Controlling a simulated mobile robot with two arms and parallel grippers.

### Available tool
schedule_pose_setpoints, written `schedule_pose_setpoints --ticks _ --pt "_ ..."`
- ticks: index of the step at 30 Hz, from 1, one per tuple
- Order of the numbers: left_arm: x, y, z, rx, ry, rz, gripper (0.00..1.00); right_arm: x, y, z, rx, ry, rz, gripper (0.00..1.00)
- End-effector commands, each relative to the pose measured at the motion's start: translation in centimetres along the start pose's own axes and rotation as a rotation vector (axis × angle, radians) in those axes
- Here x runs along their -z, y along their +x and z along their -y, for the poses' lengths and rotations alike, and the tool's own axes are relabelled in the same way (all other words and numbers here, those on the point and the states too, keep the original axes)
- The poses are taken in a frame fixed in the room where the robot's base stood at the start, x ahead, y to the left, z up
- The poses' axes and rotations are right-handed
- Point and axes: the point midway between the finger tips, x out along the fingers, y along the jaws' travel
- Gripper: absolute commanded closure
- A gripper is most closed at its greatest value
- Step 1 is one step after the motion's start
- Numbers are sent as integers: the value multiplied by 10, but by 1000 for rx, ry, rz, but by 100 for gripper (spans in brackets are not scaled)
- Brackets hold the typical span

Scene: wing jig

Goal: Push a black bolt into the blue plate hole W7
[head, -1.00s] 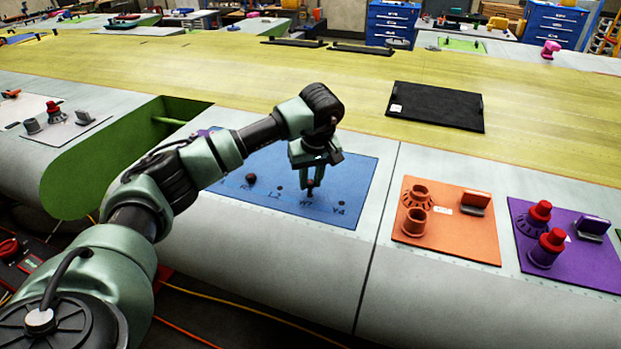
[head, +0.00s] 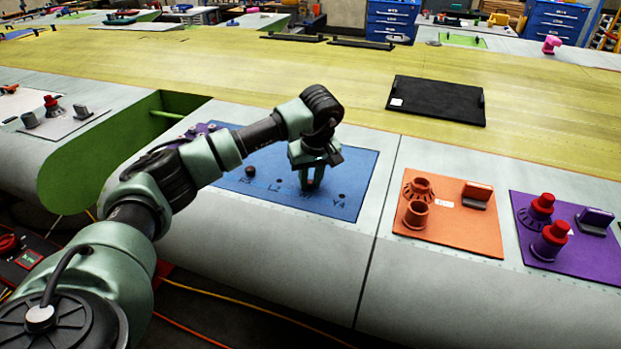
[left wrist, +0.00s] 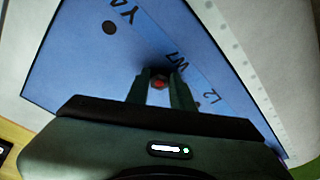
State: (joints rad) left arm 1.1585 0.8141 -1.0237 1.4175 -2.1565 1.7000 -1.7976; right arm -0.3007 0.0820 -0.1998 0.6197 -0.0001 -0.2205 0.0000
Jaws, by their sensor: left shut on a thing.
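The blue plate (head: 350,172) lies on the grey wing panel, with labelled holes along its near edge. My left gripper (head: 312,186) points down over the plate beside the W7 label, between the L2 hole (head: 279,182) and the Y4 hole (head: 342,196). It is shut on a dark bolt with a reddish middle (left wrist: 158,82), seen between the fingers in the left wrist view. The W7 label (left wrist: 173,62) shows close to the fingertips there; the W7 hole is hidden, so I cannot tell how deep the bolt sits. Another dark bolt (head: 250,171) stands in the plate further left.
A purple plate (head: 575,262) with red-topped parts is further right. A black mat (head: 437,100) lies behind. A green-edged opening (head: 85,165) is at the left.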

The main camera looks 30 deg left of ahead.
Motion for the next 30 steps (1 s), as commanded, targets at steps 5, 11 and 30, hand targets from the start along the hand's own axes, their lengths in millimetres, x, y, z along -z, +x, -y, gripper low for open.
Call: schedule_pose_setpoints --ticks 5,11,30 --pt "0 0 0 0 -1 0 100 0 0 0 0 0 0 52" --pt "0 0 0 0 -1 0 52 0 0 1 1 0 -1 52" --pt "0 -55 -1 -3 0 -3 52 -1 21 4 4 1 -2 52"
